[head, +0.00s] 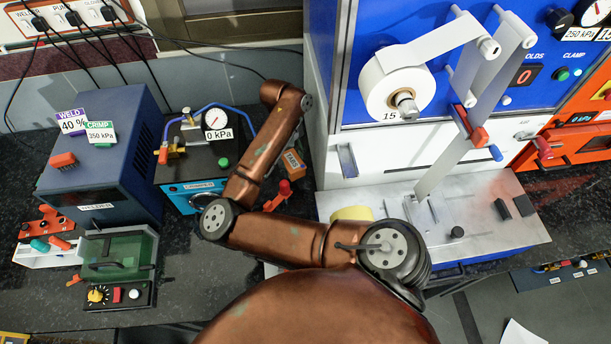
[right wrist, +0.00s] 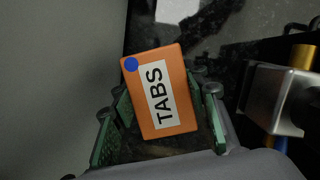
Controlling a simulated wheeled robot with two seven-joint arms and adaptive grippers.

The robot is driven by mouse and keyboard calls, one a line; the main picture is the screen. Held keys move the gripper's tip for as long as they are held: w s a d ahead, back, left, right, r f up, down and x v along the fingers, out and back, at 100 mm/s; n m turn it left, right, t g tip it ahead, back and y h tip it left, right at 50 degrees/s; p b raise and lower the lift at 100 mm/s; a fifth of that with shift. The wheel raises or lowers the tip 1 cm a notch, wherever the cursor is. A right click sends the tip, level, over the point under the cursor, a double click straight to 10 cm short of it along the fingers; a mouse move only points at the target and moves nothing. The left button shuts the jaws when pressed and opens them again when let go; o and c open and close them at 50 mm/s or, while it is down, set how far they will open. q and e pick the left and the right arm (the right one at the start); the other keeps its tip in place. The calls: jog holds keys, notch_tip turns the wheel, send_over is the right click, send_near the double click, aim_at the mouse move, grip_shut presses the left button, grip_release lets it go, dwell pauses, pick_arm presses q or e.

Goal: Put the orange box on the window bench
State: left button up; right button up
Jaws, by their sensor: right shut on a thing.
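The orange box (right wrist: 160,92) has a white TABS label and a blue dot. In the right wrist view it sits tilted between the green-padded fingers of my right gripper (right wrist: 158,104), which is shut on it. In the head view a small orange labelled box (head: 293,162) shows just right of my bronze arm, above the dark bench; the fingers there are largely hidden by the arm. My left gripper is not in view. I cannot tell which surface is the window bench.
A blue welder box (head: 105,150), a gauge unit (head: 190,190) and a green-lidded case (head: 118,252) stand at left. A blue machine with a white tape roll (head: 385,85) and a grey metal plate (head: 485,235) stand at right. Dark bench (head: 195,285) is clear at lower left.

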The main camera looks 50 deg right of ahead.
aim_at(295, 185)
notch_tip(295, 185, down, 8)
jog(key=shift+r+b, duration=0.2)
jog(key=shift+b, duration=0.2)
jog(key=shift+f+b, duration=0.25)
jog(key=shift+b, duration=0.1)
jog(key=o, duration=1.2)
